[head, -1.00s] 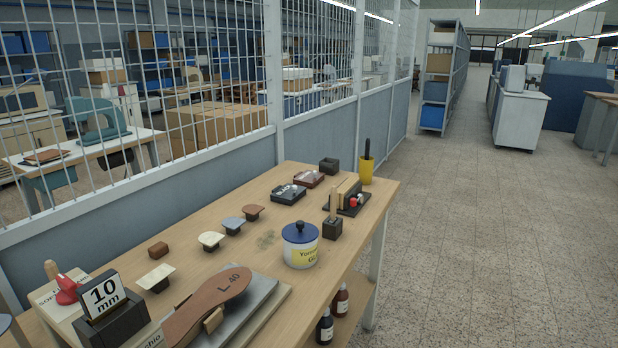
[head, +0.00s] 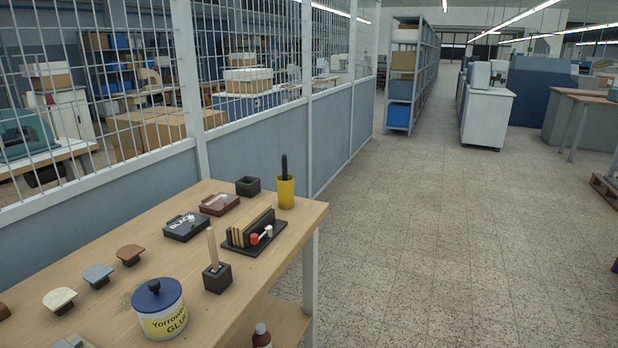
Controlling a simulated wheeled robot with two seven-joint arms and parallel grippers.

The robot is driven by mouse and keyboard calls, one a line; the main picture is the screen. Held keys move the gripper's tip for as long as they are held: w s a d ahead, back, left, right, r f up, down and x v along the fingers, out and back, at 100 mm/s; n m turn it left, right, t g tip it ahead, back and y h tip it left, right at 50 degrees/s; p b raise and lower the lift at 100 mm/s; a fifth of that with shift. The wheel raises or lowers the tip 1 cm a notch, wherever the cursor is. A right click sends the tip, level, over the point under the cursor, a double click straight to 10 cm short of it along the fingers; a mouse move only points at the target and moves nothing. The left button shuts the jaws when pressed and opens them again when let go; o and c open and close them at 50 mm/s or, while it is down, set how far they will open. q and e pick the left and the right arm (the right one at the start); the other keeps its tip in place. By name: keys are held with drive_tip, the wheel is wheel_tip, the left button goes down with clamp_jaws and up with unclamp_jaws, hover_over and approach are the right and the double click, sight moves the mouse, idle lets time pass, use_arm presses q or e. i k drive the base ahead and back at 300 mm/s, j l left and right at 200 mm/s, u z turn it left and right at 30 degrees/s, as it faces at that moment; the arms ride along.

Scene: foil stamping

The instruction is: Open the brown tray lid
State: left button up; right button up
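The brown tray (head: 220,204) is a small flat reddish-brown case toward the back of the wooden table, its lid seemingly closed. A similar black tray (head: 187,226) with white lettering lies just in front of it, to the left. Neither of my grippers shows in the head view, so their state is hidden.
On the wooden table (head: 138,238) stand a glue jar (head: 160,312), a stick in a dark block (head: 217,277), a black rack (head: 255,238), a yellow cup (head: 286,192) and a dark open box (head: 248,186). A mesh fence (head: 250,150) runs behind.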

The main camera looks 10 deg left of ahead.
sight(218, 202)
drive_tip(key=i+l+z, duration=0.2)
drive_tip(key=i, duration=0.55)
drive_tip(key=i+l+z, duration=0.25)
drive_tip(key=i, duration=0.55)
drive_tip(key=j, duration=0.1)
